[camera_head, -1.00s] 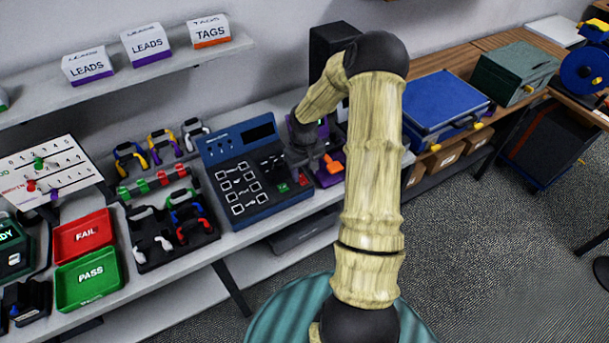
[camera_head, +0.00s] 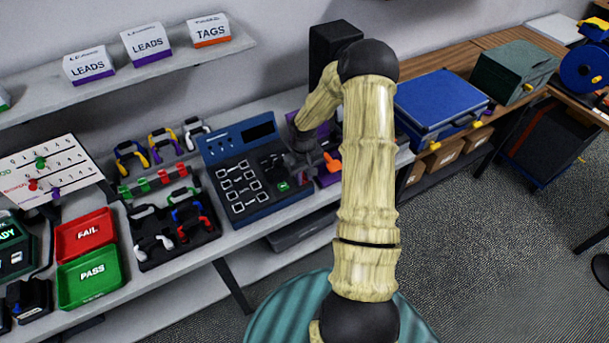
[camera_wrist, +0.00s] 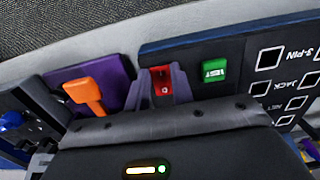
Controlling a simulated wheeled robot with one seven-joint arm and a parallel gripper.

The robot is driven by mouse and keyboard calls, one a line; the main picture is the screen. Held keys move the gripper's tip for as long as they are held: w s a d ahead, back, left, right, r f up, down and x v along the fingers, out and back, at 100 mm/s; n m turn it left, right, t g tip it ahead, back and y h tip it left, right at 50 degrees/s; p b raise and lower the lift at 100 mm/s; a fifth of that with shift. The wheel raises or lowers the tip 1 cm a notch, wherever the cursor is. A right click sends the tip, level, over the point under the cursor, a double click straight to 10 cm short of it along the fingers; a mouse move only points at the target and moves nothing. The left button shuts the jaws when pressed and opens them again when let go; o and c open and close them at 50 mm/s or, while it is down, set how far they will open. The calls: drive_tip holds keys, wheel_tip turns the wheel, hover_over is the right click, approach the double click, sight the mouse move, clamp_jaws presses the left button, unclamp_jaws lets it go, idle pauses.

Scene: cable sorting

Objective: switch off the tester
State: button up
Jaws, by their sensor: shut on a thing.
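The tester (camera_head: 250,185) is a blue box with a dark display and rows of labelled sockets on the bench. In the wrist view its edge (camera_wrist: 190,44) shows with the green TEST button (camera_wrist: 214,71). Left of that button, a red switch (camera_wrist: 161,80) sits between the fingers of my gripper (camera_wrist: 162,88), which is shut on it. In the head view my gripper (camera_head: 305,174) is at the tester's front right corner and hides the switch. The tester's display looks dark.
A purple unit with an orange lever (camera_head: 332,162) stands close to the right of my gripper; the lever (camera_wrist: 86,92) also shows in the wrist view. A black tray of cables (camera_head: 160,257), a red FAIL tray (camera_head: 66,249) and a green PASS tray (camera_head: 70,292) lie left.

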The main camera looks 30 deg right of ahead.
drive_tip(key=shift+w+r+g+p, duration=0.2)
drive_tip(key=shift+g+p, duration=0.2)
drive_tip(key=shift+p, duration=0.2)
drive_tip(key=shift+w+g+p, duration=0.25)
drive_tip(key=shift+g+p, duration=0.05)
drive_tip(key=shift+g, duration=0.7)
drive_tip(key=o, duration=1)
drive_tip(key=b+v, duration=0.4)
drive_tip(key=v, duration=1.3)
drive_tip(key=shift+r, duration=0.2)
drive_tip(key=shift+a, duration=0.15)
